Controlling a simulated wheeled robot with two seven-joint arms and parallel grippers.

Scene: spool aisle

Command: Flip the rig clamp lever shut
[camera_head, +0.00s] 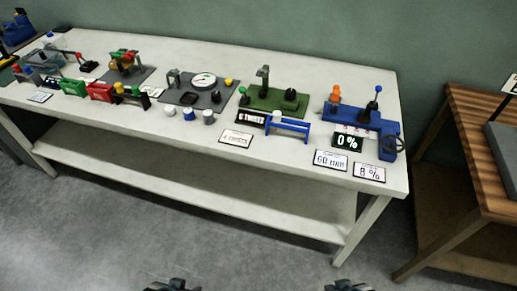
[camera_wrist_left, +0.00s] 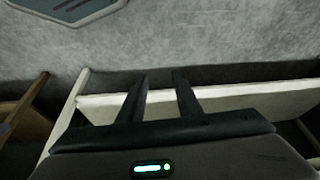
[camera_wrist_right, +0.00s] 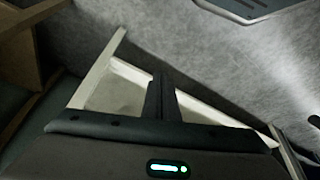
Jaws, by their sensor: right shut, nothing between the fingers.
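Several small rigs stand on the long white table in the head view; I cannot tell for sure which holds the clamp lever. The blue rig (camera_head: 370,120) at the right end has an upright lever with a blue knob (camera_head: 378,89). The green rig (camera_head: 273,99) beside it has an upright green post and a black knob. My left gripper (camera_head: 172,286) is at the bottom edge; its fingers stand apart, empty, in the left wrist view (camera_wrist_left: 161,76). My right gripper (camera_head: 350,286) is also at the bottom edge, far from the rigs; its fingers are together in the right wrist view (camera_wrist_right: 160,85).
The white table (camera_head: 215,59) has a lower shelf (camera_head: 200,180) and stands against a green wall. Labels lie along its front edge. A grey plate with a gauge (camera_head: 203,80) sits mid-table. A wooden table (camera_head: 485,130) stands at the right. The grey floor in front is clear.

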